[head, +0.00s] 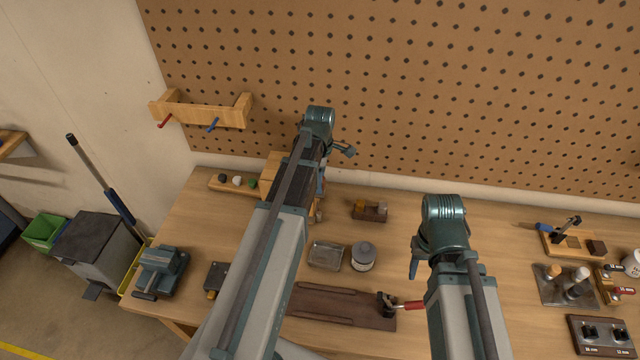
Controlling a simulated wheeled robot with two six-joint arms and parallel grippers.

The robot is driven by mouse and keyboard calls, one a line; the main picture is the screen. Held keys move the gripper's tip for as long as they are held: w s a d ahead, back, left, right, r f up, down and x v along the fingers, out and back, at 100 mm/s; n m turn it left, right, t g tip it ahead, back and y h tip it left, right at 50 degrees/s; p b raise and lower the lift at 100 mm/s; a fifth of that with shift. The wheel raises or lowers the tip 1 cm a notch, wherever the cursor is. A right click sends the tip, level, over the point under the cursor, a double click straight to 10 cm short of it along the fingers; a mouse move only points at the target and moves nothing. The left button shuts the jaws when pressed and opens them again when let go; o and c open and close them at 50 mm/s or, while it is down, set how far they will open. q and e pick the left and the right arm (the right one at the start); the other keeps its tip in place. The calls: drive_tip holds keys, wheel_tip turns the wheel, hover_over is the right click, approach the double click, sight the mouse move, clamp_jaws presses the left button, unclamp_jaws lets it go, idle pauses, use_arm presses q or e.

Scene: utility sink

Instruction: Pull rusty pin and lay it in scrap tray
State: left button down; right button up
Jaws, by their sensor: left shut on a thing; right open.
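My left gripper (345,150) is at the back of the bench, near the pegboard, mostly hidden by its own arm. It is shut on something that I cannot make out. The rusty pin cannot be told apart in this view. A wooden fixture (271,165) stands partly behind my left arm. A shallow metal tray (325,256), which looks like the scrap tray, lies mid-bench to the right of my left arm and looks empty. My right gripper (415,266) is open over the bench, right of a grey-lidded jar; its fingers show only partly.
The grey-lidded jar (363,256) stands just right of the tray. A small brown block (370,210) lies behind them. A dark board (335,306) with a red-handled clamp (400,305) lies in front. A vise (160,271) is at left; fixtures (567,285) crowd the right end.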

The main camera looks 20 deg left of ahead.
use_arm(q)
drive_tip(key=shift+r, duration=0.1)
drive_tip(key=shift+r+p, duration=0.6)
drive_tip(key=shift+p, duration=0.1)
wheel_tip(320, 180, up, 3)
drive_tip(key=p, duration=0.3)
drive_tip(key=s+d, duration=0.3)
drive_tip(key=d, duration=0.4)
drive_tip(key=s+d, duration=0.3)
drive_tip(key=d, duration=0.4)
drive_tip(key=shift+s+d+r+p, duration=0.3)
drive_tip(key=shift+d, duration=0.05)
drive_tip(key=shift+r, duration=0.15)
drive_tip(key=shift+r+p, duration=0.4)
drive_tip(key=shift+p, duration=0.15)
